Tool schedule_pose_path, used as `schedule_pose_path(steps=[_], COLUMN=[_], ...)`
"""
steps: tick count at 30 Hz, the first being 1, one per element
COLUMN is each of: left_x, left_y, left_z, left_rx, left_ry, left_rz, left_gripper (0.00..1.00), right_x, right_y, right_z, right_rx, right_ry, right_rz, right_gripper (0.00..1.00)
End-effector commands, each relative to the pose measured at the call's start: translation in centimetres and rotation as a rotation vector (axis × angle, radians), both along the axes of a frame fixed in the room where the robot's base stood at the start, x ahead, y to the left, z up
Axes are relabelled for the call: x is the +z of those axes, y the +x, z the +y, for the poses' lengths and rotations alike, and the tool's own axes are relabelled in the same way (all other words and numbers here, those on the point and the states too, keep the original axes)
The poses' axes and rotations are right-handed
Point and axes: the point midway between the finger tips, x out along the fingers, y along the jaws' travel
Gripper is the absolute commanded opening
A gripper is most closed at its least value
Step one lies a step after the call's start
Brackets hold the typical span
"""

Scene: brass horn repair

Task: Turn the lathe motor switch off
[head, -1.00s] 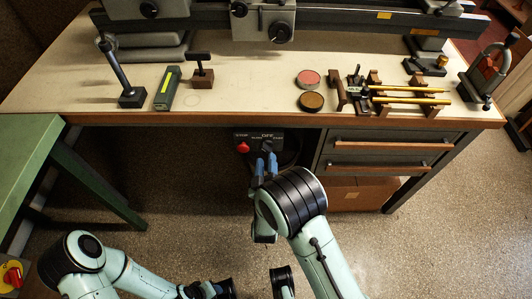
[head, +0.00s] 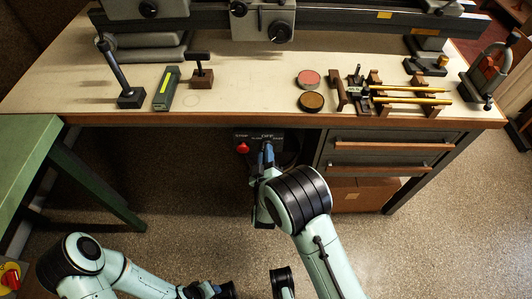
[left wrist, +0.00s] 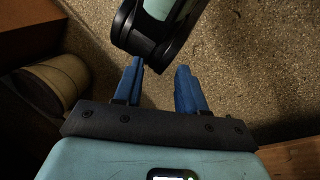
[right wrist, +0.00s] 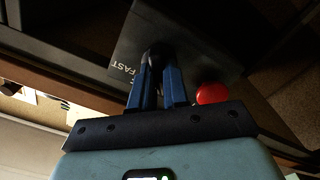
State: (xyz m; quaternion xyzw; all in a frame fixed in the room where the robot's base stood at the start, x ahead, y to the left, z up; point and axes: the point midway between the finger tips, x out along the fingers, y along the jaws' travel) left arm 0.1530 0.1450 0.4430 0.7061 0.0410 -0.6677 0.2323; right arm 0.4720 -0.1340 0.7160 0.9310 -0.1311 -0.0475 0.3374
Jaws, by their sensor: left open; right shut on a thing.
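The lathe motor switch box (head: 276,134) is a dark panel under the bench's front edge, with lettering that includes OFF at its top. A red button (head: 242,148) sits at its left; it also shows in the right wrist view (right wrist: 212,93). My right gripper (head: 267,148) is at the panel. In the right wrist view its blue fingers (right wrist: 160,66) are shut on the dark switch knob (right wrist: 158,52), near the word FAST. The fingers hide much of the knob, and its pointing direction cannot be told. My left gripper (left wrist: 159,70) is open and empty, low above the floor.
The bench (head: 230,108) overhangs the switch. A green table (head: 30,150) is at the left. The floor (head: 180,200) in front is clear.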

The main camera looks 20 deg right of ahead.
Motion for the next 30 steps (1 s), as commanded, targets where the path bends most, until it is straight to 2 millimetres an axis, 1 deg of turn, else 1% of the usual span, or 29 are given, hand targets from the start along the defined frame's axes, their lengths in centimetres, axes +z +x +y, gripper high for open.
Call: schedule_pose_path(steps=[8, 21, 30], left_x=[-0.5, -2.3, -3.3], left_y=[0.5, 2.8, 4.3], left_z=[0.3, 1.4, 2.2], left_rx=[0.005, 0.031, 0.047], left_ry=[0.007, 0.037, 0.056], left_rz=[-0.014, -0.073, -0.113], left_gripper=[0.40, 0.40, 0.40], right_x=[-0.1, -0.1, 0.0], right_y=[0.0, -0.1, -0.1], right_z=[0.0, -0.2, -0.3], right_rx=[-0.001, -0.001, -0.001], right_ry=[0.087, 0.410, 0.585], right_rz=[-0.024, -0.118, -0.168], right_gripper=[0.00, 0.00, 0.00])
